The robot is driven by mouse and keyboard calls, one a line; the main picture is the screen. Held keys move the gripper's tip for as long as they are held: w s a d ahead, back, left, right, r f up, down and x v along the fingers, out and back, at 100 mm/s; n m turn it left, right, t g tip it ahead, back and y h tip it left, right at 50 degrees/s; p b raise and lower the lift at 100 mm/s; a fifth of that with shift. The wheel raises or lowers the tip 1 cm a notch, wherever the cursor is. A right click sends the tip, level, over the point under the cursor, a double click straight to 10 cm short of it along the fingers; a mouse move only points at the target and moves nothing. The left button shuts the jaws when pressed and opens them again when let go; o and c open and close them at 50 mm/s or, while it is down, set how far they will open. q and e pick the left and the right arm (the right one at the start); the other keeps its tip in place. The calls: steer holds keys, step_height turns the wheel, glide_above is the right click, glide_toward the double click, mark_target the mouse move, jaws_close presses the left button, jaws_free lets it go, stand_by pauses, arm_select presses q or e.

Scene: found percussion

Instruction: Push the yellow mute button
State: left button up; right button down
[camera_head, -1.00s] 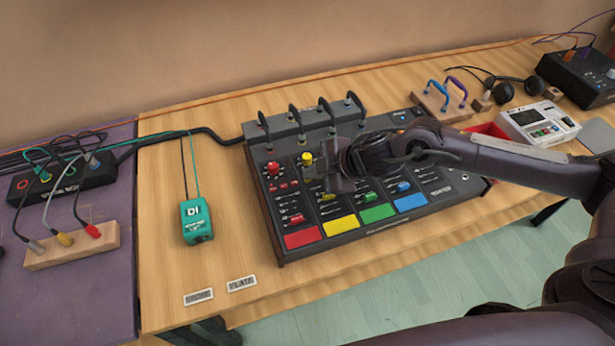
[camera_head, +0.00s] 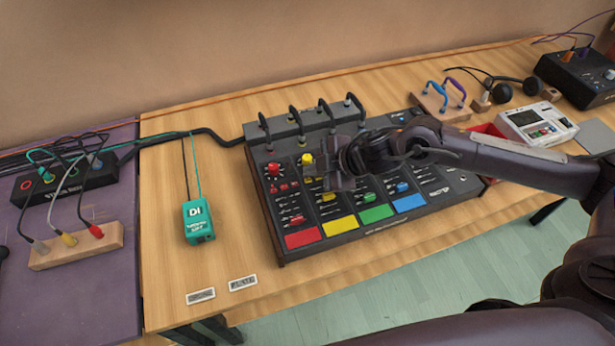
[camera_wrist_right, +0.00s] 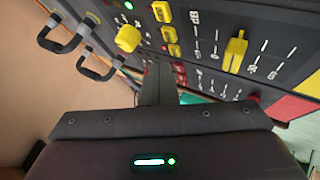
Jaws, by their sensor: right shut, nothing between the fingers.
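The mixer (camera_head: 284,252) has a column of yellow controls. In the right wrist view, small yellow buttons (camera_wrist_right: 168,33) stand in a row between a round yellow knob (camera_wrist_right: 128,38) and a yellow fader cap (camera_wrist_right: 234,50). Which button is the mute is not legible. In the head view the yellow knob (camera_head: 307,159) and a large yellow pad (camera_head: 340,225) show; my gripper hides part of the column between. My right gripper (camera_head: 327,174) is shut and empty over the mixer, close to that column. In the wrist view its tips (camera_wrist_right: 157,72) point towards the buttons; contact cannot be told. My left gripper is out of view.
Black handles (camera_head: 295,117) rise behind the mixer. A green DI box (camera_head: 197,222) sits to its left, and a patch block with cables (camera_head: 75,250) farther left. A white device (camera_head: 538,126) stands right.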

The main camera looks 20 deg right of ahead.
step_height(320, 180, up, 6)
steer(key=p, duration=0.5)
steer(key=shift+f, duration=0.1)
stand_by(0.4)
